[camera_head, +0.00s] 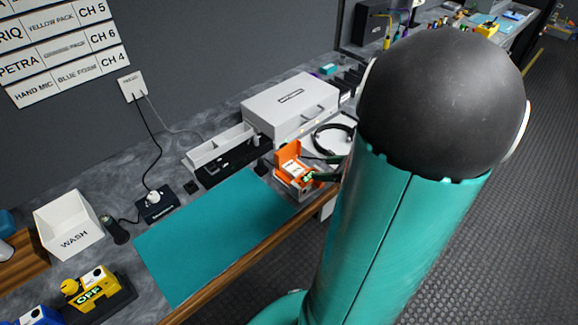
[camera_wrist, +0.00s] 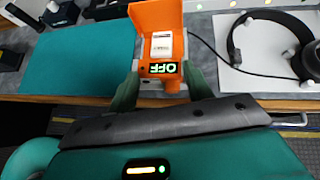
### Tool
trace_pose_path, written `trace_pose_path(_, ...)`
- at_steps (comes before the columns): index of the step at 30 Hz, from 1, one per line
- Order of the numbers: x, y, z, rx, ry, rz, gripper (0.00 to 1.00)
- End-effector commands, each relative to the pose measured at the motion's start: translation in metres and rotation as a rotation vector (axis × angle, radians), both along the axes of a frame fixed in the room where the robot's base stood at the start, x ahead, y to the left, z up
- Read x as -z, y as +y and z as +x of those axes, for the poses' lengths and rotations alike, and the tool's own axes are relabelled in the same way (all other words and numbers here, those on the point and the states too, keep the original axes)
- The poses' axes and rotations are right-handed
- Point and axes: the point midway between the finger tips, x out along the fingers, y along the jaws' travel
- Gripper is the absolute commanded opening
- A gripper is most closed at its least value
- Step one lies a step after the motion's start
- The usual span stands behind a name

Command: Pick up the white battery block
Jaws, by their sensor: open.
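The white battery block (camera_wrist: 161,45) sits inside an open orange pack (camera_wrist: 157,15) with a green lit "OFF" display. In the head view the orange pack (camera_head: 284,153) stands at the right end of the teal mat, with the white block (camera_head: 296,169) in it. My gripper (camera_wrist: 162,92) is open, with one dark green finger at each side of the pack's near end in the wrist view. Nothing appears held; contact with the pack cannot be told. In the head view my gripper (camera_head: 326,170) is partly hidden behind my arm.
The teal mat (camera_head: 210,230) is clear. A white case (camera_head: 290,103) and a white open-topped holder (camera_head: 220,147) stand behind. A WASH bin (camera_head: 70,225) and a yellow "OFF" pack (camera_head: 95,287) are at left. Headphones (camera_wrist: 238,45) lie right of the pack. The bench has a wooden front edge.

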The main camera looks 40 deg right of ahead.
Motion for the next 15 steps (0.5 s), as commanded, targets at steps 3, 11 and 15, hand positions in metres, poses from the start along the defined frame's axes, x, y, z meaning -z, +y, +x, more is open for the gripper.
trace_pose_path(3, 0.015, 0.006, 0.02, -0.005, 0.002, 0.003, 0.51)
trace_pose_path(11, 0.031, 0.012, 0.045, -0.008, 0.001, -0.001, 0.51)
trace_pose_path(15, 0.039, 0.013, 0.057, -0.009, 0.002, -0.001, 0.51)
